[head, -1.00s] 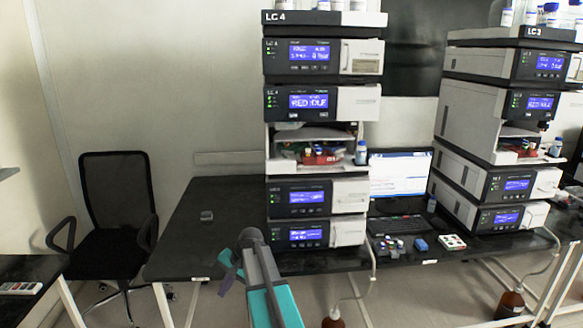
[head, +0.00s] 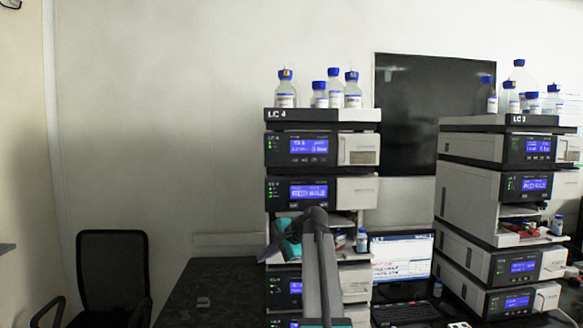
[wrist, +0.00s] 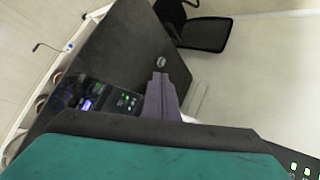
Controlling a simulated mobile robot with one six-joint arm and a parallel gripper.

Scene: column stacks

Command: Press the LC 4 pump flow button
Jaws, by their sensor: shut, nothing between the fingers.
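The LC 4 stack (head: 320,115) stands at the centre of the head view, with several modules showing blue lit screens. Its top module (head: 340,150) and second module (head: 355,193) are in clear view; small buttons sit below the screens. The labels are too small to tell which module is the pump. My arm rises in front of the lower modules and hides part of them. My gripper (wrist: 160,82) shows in the wrist view, fingers together and empty, above the dark bench and beside modules with lit screens (wrist: 92,102). No contact with a button is visible.
Blue-capped bottles (head: 335,88) stand on top of the stack, and a small vial (head: 361,240) stands at the open middle shelf. The bench (head: 215,285) at left is mostly clear.

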